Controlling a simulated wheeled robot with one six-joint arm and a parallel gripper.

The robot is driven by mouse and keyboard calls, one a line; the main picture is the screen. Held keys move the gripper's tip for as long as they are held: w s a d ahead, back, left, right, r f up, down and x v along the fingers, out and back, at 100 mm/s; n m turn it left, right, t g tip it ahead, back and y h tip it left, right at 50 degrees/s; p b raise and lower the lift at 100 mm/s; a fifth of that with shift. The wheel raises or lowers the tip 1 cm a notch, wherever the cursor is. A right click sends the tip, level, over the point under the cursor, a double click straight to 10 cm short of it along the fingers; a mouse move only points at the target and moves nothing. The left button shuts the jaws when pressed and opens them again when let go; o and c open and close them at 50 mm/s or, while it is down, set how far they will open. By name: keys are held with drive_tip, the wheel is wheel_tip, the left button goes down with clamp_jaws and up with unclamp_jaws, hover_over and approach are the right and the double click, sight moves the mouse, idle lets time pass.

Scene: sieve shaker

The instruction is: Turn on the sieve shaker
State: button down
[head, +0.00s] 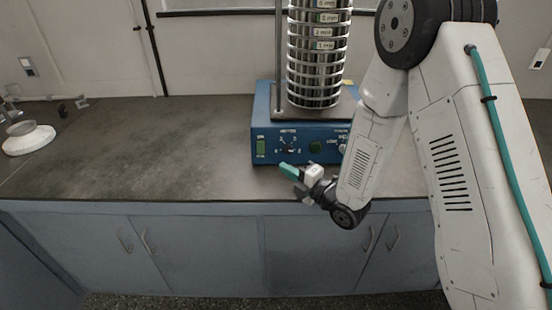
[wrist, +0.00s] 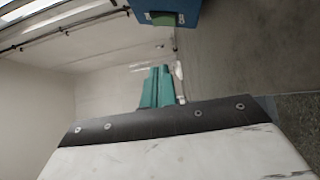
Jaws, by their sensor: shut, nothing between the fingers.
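The sieve shaker (head: 270,125) is a blue box on the counter with a stack of steel sieves (head: 318,60) upright on top. My gripper (head: 284,168), with teal fingers, is in front of the panel's lower edge, near the counter's front. The fingers are together and empty. In the wrist view the gripper (wrist: 158,88) points past a corner of the blue box (wrist: 188,12), where a green part (wrist: 163,18) shows. My arm hides the panel's right end.
The counter (head: 130,140) is bare left of the shaker. A white round-based device (head: 28,138) stands at the far left. Blue cabinets (head: 200,245) with handles are below the counter's front edge. A vertical rod stands beside the sieves.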

sight(258, 144)
drive_tip(key=x, duration=0.8)
drive_tip(key=shift+w+a, duration=0.15)
drive_tip(key=shift+a, duration=0.1)
drive_tip(key=w, duration=0.3)
drive_tip(key=shift+w+a, duration=0.15)
drive_tip(key=shift+w, duration=0.65)
drive_tip(key=shift+w+r+m+g, duration=0.1)
drive_tip(key=shift+w+m+g, duration=0.15)
drive_tip(key=shift+m+g, duration=0.05)
drive_tip(key=shift+s, duration=0.1)
